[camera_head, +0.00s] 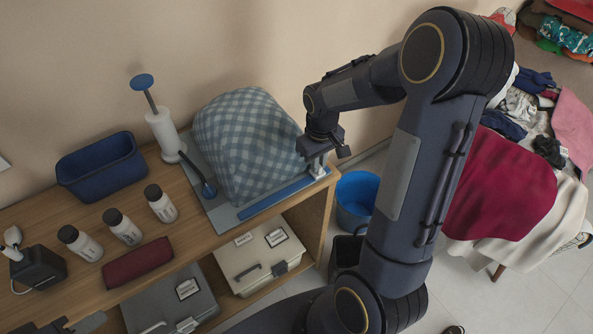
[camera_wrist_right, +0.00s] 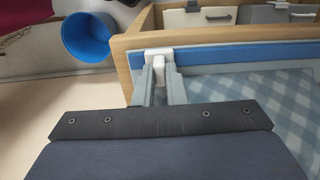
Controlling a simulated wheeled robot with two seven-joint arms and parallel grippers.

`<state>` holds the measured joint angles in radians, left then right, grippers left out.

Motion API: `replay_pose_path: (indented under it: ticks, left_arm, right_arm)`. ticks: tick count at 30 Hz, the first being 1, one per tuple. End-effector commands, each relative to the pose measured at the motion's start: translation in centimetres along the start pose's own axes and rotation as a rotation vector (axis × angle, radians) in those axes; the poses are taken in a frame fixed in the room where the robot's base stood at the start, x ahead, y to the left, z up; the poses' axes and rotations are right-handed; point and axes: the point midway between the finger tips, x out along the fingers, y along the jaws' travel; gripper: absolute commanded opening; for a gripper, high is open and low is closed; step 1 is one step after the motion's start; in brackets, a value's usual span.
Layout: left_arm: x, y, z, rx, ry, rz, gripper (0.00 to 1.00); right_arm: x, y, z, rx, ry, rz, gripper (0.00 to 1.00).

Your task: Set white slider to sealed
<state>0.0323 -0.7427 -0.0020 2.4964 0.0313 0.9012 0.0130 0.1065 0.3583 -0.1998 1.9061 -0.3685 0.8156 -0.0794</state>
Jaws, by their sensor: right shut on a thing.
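The white slider (camera_head: 317,171) sits at the right end of the blue rail (camera_head: 275,197) on the front edge of a grey board. In the right wrist view the white slider (camera_wrist_right: 158,53) shows at the rail's left end. My right gripper (camera_head: 319,160) points down there and is shut on the slider; its fingers (camera_wrist_right: 159,84) flank the white piece. A blue-checked bag (camera_head: 248,145) lies on the board behind the rail. A dark part at the bottom left edge seems to be my left gripper (camera_head: 62,326), mostly cut off; its jaws are unclear.
On the wooden table stand a blue bin (camera_head: 102,168), several white bottles, a dark red cloth (camera_head: 137,262) and a white pump with a blue top (camera_head: 164,130). A blue bucket (camera_head: 357,196) is on the floor right of the table. Laundry piles lie at the far right.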

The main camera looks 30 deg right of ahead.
Motion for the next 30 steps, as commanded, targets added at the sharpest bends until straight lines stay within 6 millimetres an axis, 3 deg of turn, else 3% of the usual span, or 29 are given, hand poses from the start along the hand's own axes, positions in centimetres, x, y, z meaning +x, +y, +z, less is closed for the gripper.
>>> replay_pose_path:
  ticks: [6,17,18,23,30]
  left_arm:
    - [-0.1,0.0,0.0,0.000,0.000,0.000,0.36]
    - [-0.1,0.0,0.0,0.000,0.000,0.000,0.36]
    - [-0.1,0.0,0.0,0.000,0.000,0.000,0.36]
    - [-0.1,0.0,0.0,0.000,0.000,0.000,0.36]
    - [-0.1,0.0,0.0,0.000,0.000,0.000,0.36]
  right_arm:
    - [-0.1,1.9,0.0,0.001,0.001,0.001,0.00]
    - [-0.1,2.3,-0.1,0.002,0.002,0.004,0.00]
    - [-0.1,2.4,-0.1,0.002,0.002,0.004,0.12]
    - [-0.1,2.3,-0.1,0.002,0.002,0.003,0.33]
    - [0.0,2.1,-0.1,0.000,0.001,0.001,0.34]
